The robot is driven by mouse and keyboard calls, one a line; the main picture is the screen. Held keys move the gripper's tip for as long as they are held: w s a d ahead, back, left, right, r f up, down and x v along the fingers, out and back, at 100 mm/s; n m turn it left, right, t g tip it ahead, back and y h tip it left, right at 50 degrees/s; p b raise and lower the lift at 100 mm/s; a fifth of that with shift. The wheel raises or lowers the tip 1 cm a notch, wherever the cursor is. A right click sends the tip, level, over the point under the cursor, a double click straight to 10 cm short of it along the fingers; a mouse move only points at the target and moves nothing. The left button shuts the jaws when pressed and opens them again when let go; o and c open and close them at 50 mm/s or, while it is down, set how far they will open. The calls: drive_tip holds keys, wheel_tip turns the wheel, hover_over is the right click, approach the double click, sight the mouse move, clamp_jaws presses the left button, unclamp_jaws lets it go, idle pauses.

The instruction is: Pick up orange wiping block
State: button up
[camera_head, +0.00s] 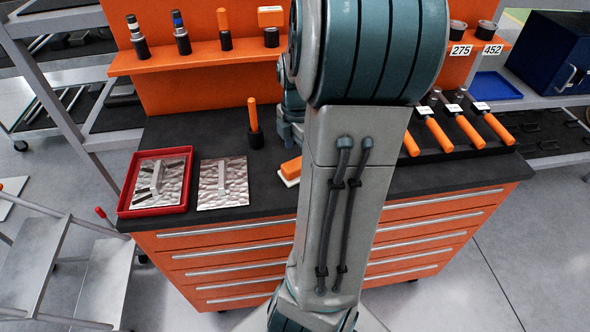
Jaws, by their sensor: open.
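The orange wiping block (291,168) lies on the dark worktop near its front edge, with a pale pad along its underside. My arm hides the area just to its right. My gripper (289,140) shows only in part behind my large arm link, above and behind the block. It is open, holds nothing that I can see, and appears apart from the block. Much of it is hidden by the arm.
A red tray (183,204) with a metal plate and a second metal plate (223,196) lie left of the block. An upright orange-handled tool (253,116) stands behind it. Orange-handled tools (469,131) lie at right. An orange shelf (190,57) stands behind.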

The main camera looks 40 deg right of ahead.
drive_tip(key=shift+w+a+f, duration=0.1)
drive_tip(key=shift+w+f, duration=0.05)
drive_tip(key=shift+f, duration=0.9)
drive_tip(key=shift+w+a+f, duration=0.1)
drive_tip(key=shift+w+f, duration=0.05)
drive_tip(key=shift+f, duration=0.9)
drive_tip(key=shift+w+a+f, duration=0.1)
drive_tip(key=shift+w+f, duration=0.05)
drive_tip(key=shift+f, duration=0.9)
drive_tip(key=c, duration=1.1)
drive_tip(key=shift+c, duration=0.2)
drive_tip(key=shift+r, duration=0.1)
drive_tip(key=shift+d+r, duration=0.1)
drive_tip(key=shift+r, duration=0.35)
drive_tip(key=r, duration=0.4)
drive_tip(key=shift+s+d, duration=0.4)
drive_tip(key=s+d+r, duration=0.6)
drive_tip(key=s+d, duration=0.1)
drive_tip(key=shift+s+d, duration=0.15)
drive_tip(key=shift+d, duration=0.15)
